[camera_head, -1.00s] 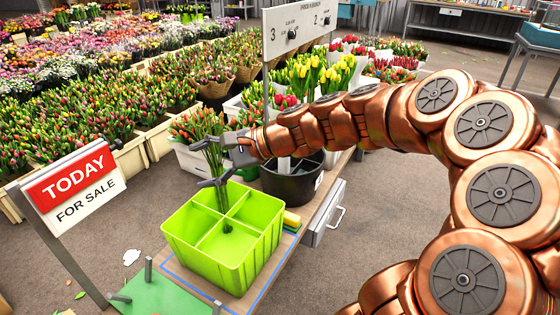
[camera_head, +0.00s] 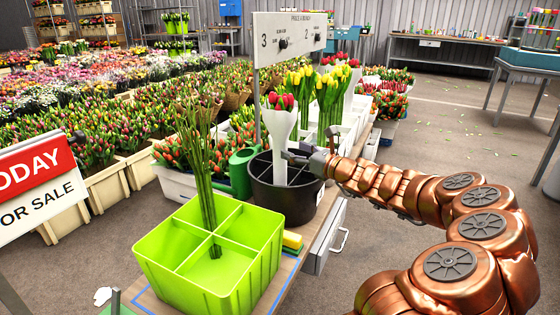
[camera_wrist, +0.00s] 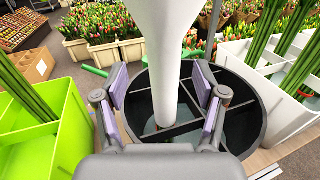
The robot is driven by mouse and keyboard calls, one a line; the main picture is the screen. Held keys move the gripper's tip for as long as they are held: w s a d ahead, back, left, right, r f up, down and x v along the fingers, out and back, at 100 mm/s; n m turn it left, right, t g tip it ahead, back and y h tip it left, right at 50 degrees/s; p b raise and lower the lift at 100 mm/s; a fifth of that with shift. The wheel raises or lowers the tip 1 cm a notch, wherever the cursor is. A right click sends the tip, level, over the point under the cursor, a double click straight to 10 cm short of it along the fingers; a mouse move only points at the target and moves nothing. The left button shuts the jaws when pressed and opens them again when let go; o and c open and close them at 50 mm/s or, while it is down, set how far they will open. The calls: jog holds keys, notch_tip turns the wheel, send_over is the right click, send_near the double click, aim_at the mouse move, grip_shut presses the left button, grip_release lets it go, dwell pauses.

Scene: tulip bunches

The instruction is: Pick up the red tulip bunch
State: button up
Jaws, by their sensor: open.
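The red tulip bunch (camera_head: 281,101) stands upright in a white sleeve (camera_head: 281,145), inside the black divided bucket (camera_head: 296,204). My gripper (camera_head: 300,156) is at the right side of the sleeve, just above the bucket rim. In the wrist view my gripper (camera_wrist: 161,84) is open, with its pads on either side of the white sleeve (camera_wrist: 164,55). Gaps show between sleeve and pads. The sleeve's lower end reaches down into one bucket compartment (camera_wrist: 165,128). The red flower heads are outside the wrist view.
A lime-green divided crate (camera_head: 177,257) holds an upright bunch of green stems (camera_head: 203,175). A green watering can (camera_head: 241,170) stands left of the bucket. Yellow tulips (camera_head: 328,88) stand behind, right of it. A price sign (camera_head: 290,38) rises behind the bucket.

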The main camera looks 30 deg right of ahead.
aim_at(285, 145)
jog(key=shift+b+x, duration=0.3)
jog(key=shift+x, duration=0.65)
jog(key=shift+w+a+f+b, duration=0.15)
jog(key=shift+w+b, duration=0.25)
jog(key=shift+w, duration=0.2)
jog(key=x, duration=0.1)
jog(key=b+x, duration=0.1)
jog(key=x, duration=0.1)
jog(key=shift+d+b, duration=0.3)
jog(key=shift+d, duration=0.05)
jog(key=shift+w+a, duration=0.15)
jog(key=shift+w, duration=0.4)
jog(key=shift+c, duration=0.2)
grip_shut()
